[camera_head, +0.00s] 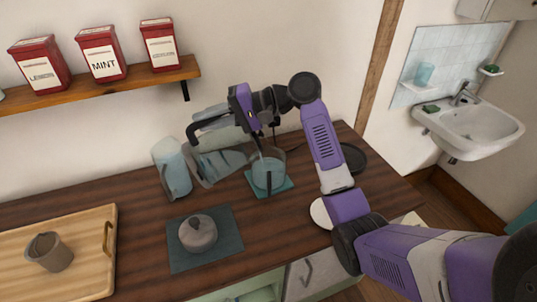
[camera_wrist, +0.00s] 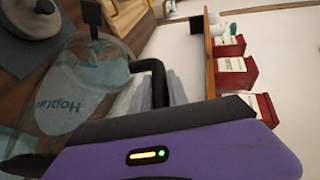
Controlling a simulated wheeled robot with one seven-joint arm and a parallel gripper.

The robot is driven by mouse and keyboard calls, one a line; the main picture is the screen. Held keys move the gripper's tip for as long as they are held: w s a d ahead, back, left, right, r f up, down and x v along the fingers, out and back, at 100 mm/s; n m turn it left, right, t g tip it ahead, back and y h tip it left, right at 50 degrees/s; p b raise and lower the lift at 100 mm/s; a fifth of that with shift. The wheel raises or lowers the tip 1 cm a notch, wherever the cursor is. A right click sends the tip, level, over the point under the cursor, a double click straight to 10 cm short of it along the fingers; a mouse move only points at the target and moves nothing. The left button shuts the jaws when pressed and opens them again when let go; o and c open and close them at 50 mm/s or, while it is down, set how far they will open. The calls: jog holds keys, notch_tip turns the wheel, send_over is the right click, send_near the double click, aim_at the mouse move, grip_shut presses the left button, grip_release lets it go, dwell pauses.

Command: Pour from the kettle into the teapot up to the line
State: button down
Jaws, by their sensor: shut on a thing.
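My gripper (camera_head: 243,103) is shut on the black handle of a clear kettle (camera_head: 218,160), which is tilted in the air above the counter. In the wrist view the kettle's glass body (camera_wrist: 75,95) carries a printed word, and bluish water shows inside. The glass teapot (camera_head: 268,170) stands open on a small teal mat, just right of the kettle. It looks bluish inside; its fill line and exact level cannot be made out. A thin pale streak shows above the teapot, but I cannot tell whether it is water. A grey lid (camera_head: 198,233) lies on a dark mat (camera_head: 178,256).
A bluish pitcher (camera_head: 172,168) stands left of the kettle. A wooden tray (camera_head: 85,238) holds a grey-brown mug (camera_head: 49,252). A dark round base (camera_head: 352,157) lies behind my arm. Red tins (camera_head: 102,52) stand on the wall shelf (camera_head: 120,84).

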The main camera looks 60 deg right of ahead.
jog(key=shift+s+d+r, duration=0.1)
jog(key=shift+d+r, duration=0.1)
jog(key=shift+r, duration=0.05)
jog(key=shift+s+d+r+t, duration=0.15)
jog(key=shift+s+d+t, duration=0.05)
jog(key=shift+d+t, duration=0.1)
jog(key=shift+d, duration=0.1)
dwell(0.5)
jog(key=shift+s+d+r+y, duration=0.15)
jog(key=shift+d+y, duration=0.05)
jog(key=shift+y, duration=0.1)
jog(key=shift+s+d+r, duration=0.1)
jog(key=shift+d, duration=0.05)
dwell(0.3)
jog(key=shift+d, duration=0.1)
jog(key=shift+s+d+r, duration=0.15)
jog(key=shift+s+d, duration=0.05)
dwell(0.3)
